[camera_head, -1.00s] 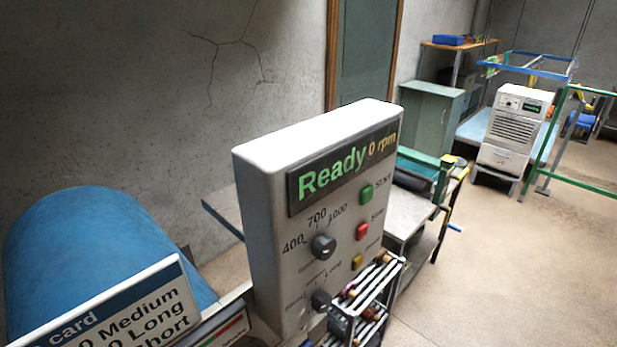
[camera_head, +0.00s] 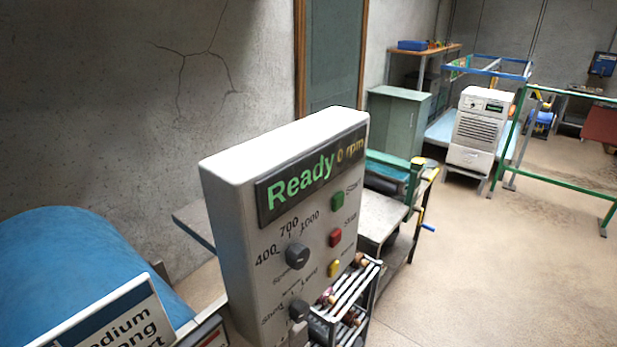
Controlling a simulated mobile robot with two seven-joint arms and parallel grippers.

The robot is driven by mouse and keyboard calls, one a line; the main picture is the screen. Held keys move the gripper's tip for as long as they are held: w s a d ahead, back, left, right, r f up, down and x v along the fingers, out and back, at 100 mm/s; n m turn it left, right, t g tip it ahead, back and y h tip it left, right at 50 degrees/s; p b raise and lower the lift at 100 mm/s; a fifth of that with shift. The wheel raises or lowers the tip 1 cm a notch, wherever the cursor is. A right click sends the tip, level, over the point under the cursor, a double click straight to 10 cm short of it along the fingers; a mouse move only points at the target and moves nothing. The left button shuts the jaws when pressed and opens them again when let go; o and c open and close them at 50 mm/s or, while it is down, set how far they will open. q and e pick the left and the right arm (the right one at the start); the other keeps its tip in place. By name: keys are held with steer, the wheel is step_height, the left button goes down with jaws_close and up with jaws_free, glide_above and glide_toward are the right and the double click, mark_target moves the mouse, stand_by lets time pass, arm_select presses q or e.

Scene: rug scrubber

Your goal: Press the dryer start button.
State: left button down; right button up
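A white control box (camera_head: 222,240) stands in the foreground, its display (camera_head: 312,177) reading "Ready 0 rpm". Its face carries a green START button (camera_head: 338,202), a red button (camera_head: 335,238), a yellow button (camera_head: 333,268) and two dark knobs, the upper one (camera_head: 297,256) beside the numbers 400, 700 and 1000. A white cabinet-like machine (camera_head: 478,130) with a louvred front and a small dark display stands farther back on the right; I cannot tell from here whether it is the dryer, and its buttons are too small to make out. Neither of my grippers is in view.
A blue drum (camera_head: 85,270) and a partly cut-off card (camera_head: 110,318) are at the lower left. A rack (camera_head: 345,305) stands against the control box. A green rail (camera_head: 570,187) runs at the right. The floor (camera_head: 490,265) at lower right is clear.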

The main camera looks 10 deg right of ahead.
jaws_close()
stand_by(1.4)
